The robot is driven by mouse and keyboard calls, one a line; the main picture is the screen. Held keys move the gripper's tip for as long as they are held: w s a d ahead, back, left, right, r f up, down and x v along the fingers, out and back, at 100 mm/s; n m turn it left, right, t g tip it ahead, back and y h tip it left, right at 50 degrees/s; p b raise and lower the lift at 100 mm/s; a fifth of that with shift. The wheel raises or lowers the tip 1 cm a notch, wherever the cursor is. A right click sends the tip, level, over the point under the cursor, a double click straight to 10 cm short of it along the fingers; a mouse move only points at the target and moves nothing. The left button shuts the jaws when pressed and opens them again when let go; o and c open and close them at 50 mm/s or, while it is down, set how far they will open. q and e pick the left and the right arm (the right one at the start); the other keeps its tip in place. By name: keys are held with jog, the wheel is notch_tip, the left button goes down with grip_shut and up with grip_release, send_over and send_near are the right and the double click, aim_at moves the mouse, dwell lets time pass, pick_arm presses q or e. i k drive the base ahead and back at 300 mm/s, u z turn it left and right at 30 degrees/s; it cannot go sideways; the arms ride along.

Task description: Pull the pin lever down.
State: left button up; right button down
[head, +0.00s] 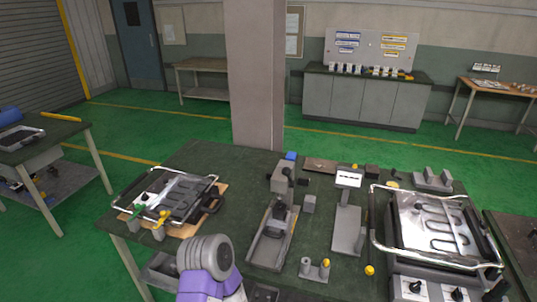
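A grey fixture (270,238) with a dark part on it stands on the green-topped workbench (200,158). Behind it is a grey upright block (281,178) with a small black handle and a blue top. To its right stands another grey fixture (346,228) with a white-labelled head (348,179) and a small yellow knob. A yellow ball knob (369,270) shows near the front. I cannot tell which of these is the pin lever. A rounded grey and purple part of my arm reaches in at the bottom. Neither gripper is in view.
A heating element in a metal frame (374,225) sits at the right. Another framed unit (168,197) with green and yellow clamps sits at the left. A small block with a yellow pin (324,269) stands at the front. A pillar (255,75) rises behind the bench.

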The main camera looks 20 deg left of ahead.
aim_at(286, 170)
jog(key=u, duration=0.5)
jog(key=i, duration=0.5)
jog(key=u, duration=0.45)
